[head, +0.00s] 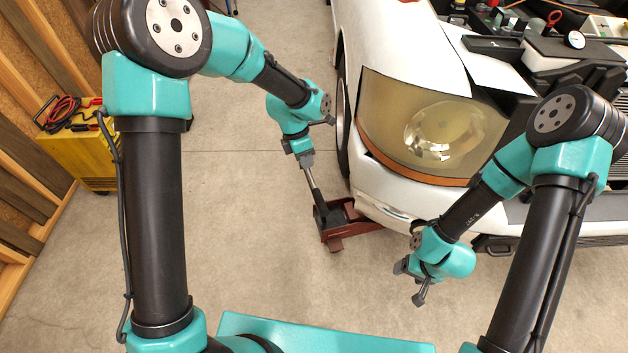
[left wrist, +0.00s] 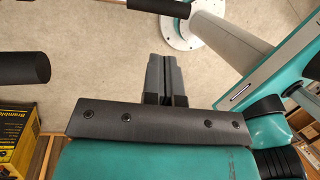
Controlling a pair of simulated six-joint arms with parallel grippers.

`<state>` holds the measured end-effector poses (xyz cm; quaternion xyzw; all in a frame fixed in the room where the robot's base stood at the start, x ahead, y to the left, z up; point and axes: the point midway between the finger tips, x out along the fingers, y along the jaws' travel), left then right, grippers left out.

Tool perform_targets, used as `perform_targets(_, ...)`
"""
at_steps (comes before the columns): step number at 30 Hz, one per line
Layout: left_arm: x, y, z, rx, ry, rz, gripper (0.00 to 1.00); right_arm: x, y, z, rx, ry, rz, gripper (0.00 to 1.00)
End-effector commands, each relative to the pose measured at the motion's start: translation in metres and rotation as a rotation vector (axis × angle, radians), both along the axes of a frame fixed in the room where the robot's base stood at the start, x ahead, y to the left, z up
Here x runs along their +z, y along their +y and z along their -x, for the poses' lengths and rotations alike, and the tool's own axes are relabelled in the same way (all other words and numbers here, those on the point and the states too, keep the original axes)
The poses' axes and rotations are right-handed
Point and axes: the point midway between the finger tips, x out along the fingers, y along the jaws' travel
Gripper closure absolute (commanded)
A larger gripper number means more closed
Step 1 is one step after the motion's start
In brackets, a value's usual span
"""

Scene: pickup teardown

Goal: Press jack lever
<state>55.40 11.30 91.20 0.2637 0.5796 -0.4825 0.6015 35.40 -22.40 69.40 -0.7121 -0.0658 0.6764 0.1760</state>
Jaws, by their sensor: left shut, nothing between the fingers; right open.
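The dark red jack (head: 345,228) sits on the floor at the front corner of the white pickup (head: 385,190), partly under the bumper. Its lever (head: 315,187) slants up to the left from the jack. My left gripper (head: 306,161) is at the upper end of the lever in the head view; I cannot tell whether it touches it. In the left wrist view its fingers (left wrist: 165,75) are together with nothing between them. My right gripper (head: 411,282) is open and empty, in front of the bumper and to the right of the jack.
A yellow box (head: 88,150) with red and black cables stands by the wooden wall at left. The pickup's open engine bay (head: 560,50) is at upper right. Concrete floor (head: 235,200) is clear left of the jack.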

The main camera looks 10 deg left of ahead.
Motion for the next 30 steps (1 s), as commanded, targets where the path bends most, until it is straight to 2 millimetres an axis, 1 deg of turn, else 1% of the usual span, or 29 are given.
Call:
perform_targets(5, -0.016, -0.004, 0.003, -0.001, 0.003, -0.001, 1.00, 0.000, 0.000, 0.000, 0.000, 0.000, 0.000, 0.30)
perform_targets(8, -0.030, -0.008, 0.005, -0.001, 0.003, -0.001, 1.00, 0.000, 0.000, 0.000, 0.000, 0.000, 0.000, 0.30)
perform_targets(21, -0.101, -0.029, 0.015, -0.002, 0.002, -0.001, 1.00, 0.000, 0.000, 0.000, 0.000, 0.000, 0.000, 0.30)
perform_targets(24, -0.114, -0.033, 0.017, -0.002, 0.002, 0.000, 1.00, 0.000, 0.000, 0.000, 0.000, 0.000, 0.000, 0.30)
perform_targets(27, -0.124, -0.035, 0.018, -0.002, 0.002, -0.001, 1.00, 0.000, 0.000, 0.000, 0.000, 0.000, 0.000, 0.30)
perform_targets(30, -0.129, -0.037, 0.019, -0.001, 0.000, 0.000, 1.00, 0.000, 0.000, 0.000, 0.000, 0.000, 0.000, 0.30)
